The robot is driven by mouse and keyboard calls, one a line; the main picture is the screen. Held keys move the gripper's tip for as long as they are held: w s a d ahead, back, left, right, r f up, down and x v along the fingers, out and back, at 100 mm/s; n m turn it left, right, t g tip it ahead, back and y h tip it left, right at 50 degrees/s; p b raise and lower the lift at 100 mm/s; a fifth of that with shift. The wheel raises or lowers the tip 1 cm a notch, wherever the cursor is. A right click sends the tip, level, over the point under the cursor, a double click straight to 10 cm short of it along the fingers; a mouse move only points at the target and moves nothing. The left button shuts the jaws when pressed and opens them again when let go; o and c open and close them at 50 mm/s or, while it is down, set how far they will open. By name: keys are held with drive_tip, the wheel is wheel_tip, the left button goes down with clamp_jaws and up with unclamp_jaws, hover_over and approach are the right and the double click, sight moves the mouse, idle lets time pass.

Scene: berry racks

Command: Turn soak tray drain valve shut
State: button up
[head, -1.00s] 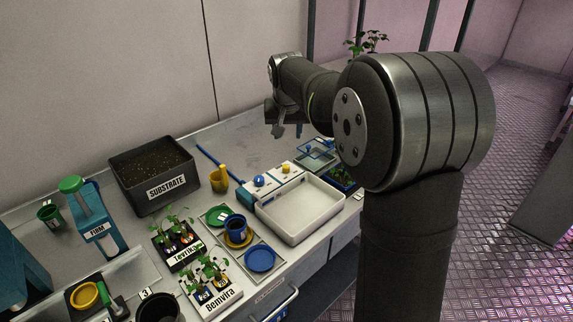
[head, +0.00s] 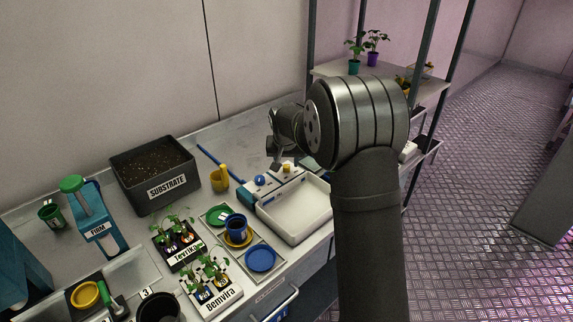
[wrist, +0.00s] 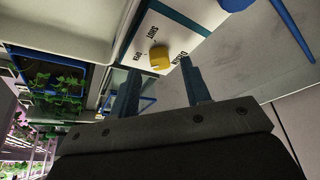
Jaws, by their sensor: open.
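The white soak tray (head: 297,215) sits on the bench. Its back ledge carries a yellow drain knob (head: 286,168) and a blue knob (head: 259,181). In the wrist view the yellow knob (wrist: 159,57) is on a white panel with SHUT and OPEN printed beside it. I cannot tell which mark the knob points at. My gripper (wrist: 159,67) is open and empty; the knob appears ahead, between its two fingertips, with no visible contact. In the head view my gripper (head: 275,152) hangs just behind the ledge, partly hidden by my wrist.
A yellow cup (head: 219,178) and a blue rod (head: 212,160) are left of the tray. The substrate box (head: 150,178) stands further left. Potted seedlings and a blue saucer (head: 260,259) are in front. A rack (head: 428,88) with plants stands behind my arm at right.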

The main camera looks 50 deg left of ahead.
sight(287, 169)
drive_tip(key=shift+x, duration=1.2)
clamp_jaws()
